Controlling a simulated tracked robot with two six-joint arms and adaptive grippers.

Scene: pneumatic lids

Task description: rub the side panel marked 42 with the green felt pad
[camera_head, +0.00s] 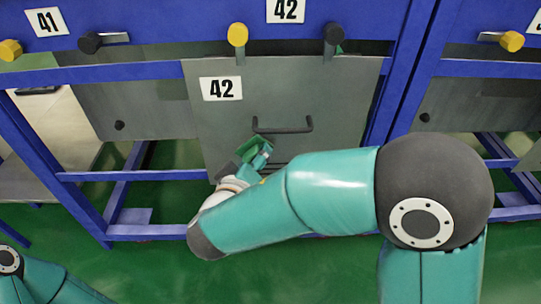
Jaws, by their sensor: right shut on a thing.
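The grey side panel marked 42 (290,90) hangs in the blue frame in the middle of the camera_head view. It has a white 42 label at its upper left and a dark handle (282,128). My right gripper (255,156) is in front of the panel's lower part, just below and left of the handle. It is shut on the green felt pad (259,145), which is partly hidden by the fingers. I cannot tell whether the pad touches the panel. My left arm shows only at the lower left corner, its gripper out of view.
A yellow knob (237,35) and a black knob (334,34) are at the panel's top. Blue frame posts stand at both sides, with a lower rail (130,175) beneath. Another grey panel (135,105) is on the left. The green floor below is open.

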